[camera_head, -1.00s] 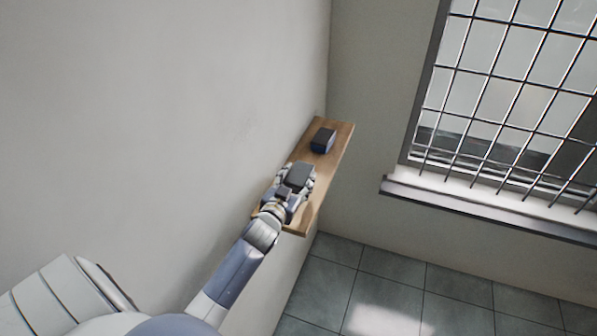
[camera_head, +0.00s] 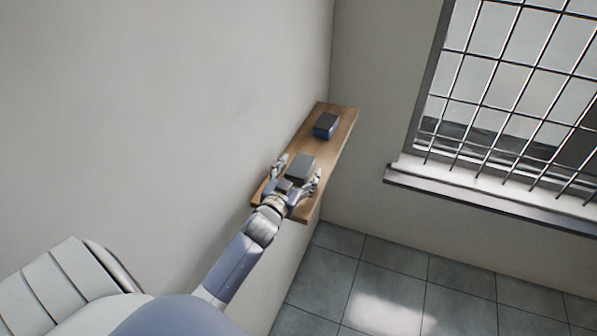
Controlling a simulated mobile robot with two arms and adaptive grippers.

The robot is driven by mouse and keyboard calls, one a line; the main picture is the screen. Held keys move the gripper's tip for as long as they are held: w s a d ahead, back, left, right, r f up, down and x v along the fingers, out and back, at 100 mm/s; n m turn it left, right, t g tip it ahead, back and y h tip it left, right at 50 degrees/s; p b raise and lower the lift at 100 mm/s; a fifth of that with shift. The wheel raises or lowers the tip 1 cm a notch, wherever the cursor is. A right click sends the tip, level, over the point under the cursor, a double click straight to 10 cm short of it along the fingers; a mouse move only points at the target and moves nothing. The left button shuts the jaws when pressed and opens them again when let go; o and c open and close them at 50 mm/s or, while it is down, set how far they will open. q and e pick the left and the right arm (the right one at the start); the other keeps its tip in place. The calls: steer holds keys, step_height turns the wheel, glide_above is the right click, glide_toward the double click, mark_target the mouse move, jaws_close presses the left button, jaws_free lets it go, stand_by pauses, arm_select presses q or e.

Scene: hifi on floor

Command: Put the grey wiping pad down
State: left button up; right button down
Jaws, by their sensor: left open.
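The grey wiping pad (camera_head: 302,167) is a grey block on the wooden wall shelf (camera_head: 341,138), between the spread fingers of my left gripper (camera_head: 298,174). The left gripper is open, with one finger on each side of the pad and a visible gap at the left finger. The underside of the pad is hidden, so its contact with the shelf is hard to see. My right gripper is not in view.
A dark block with blue sides (camera_head: 326,126) stands on the shelf beyond the pad. The wall (camera_head: 180,110) runs along the shelf's left edge. A barred window with a sill (camera_head: 480,203) is at the right. Tiled floor (camera_head: 390,270) lies below.

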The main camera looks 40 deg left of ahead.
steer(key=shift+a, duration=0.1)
arm_select(q)
steer(key=shift+s, duration=0.25)
steer(key=p+v, duration=0.4)
steer(key=v, duration=0.7)
steer(key=shift+p, duration=0.3)
steer(key=shift+s+d, duration=0.1)
steer(key=shift+s, duration=0.1)
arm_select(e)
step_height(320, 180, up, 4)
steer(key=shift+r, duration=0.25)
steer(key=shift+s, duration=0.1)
